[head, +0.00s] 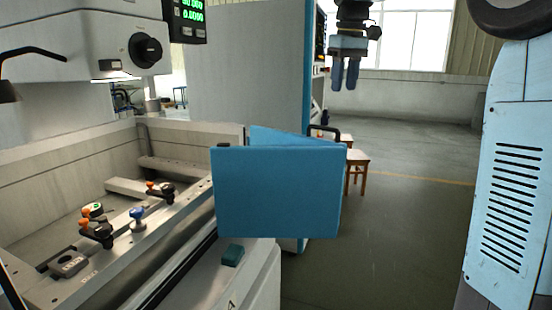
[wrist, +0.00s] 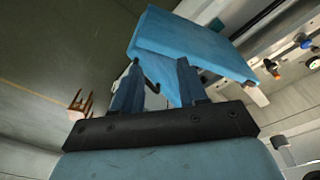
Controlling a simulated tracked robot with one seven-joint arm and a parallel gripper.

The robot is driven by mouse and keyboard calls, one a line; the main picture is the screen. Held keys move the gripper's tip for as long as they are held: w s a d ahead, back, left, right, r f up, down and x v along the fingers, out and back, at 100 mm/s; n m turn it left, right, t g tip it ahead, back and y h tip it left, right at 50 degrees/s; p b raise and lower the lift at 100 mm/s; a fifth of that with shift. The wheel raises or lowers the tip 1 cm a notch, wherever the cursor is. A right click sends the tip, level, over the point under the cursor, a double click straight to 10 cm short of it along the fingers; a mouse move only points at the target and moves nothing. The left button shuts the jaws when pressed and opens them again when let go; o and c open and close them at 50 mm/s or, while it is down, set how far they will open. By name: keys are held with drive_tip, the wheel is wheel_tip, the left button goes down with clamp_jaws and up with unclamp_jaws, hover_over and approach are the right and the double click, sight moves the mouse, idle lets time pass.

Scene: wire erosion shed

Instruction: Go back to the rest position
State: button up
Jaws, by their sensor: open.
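My gripper (head: 345,76) hangs at the top of the head view, right of centre, with its two blue fingers pointing down. It is open and nothing shows between the fingers. In the wrist view my gripper (wrist: 156,90) has its fingers apart, with the floor and part of a blue door behind them. The blue door (head: 278,192) of the machine stands swung open, below and left of my gripper in the head view. The door also shows past the fingers in the wrist view (wrist: 185,38); I cannot tell the exact gap to it.
A grey cabinet (head: 247,70) stands behind the door. A wooden stool (head: 357,160) stands on the floor beyond. The floor (head: 405,215) right of the door is clear.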

drive_tip(key=s+d+f+m+t, duration=0.2)
drive_tip(key=s+f, duration=0.8)
drive_tip(key=s, duration=0.5)
drive_tip(key=s+d+f+m+t, duration=0.2)
drive_tip(key=s+d+f+m, duration=0.2)
drive_tip(key=s+f, duration=0.6)
drive_tip(key=s, duration=0.5)
drive_tip(key=shift+d, duration=0.1)
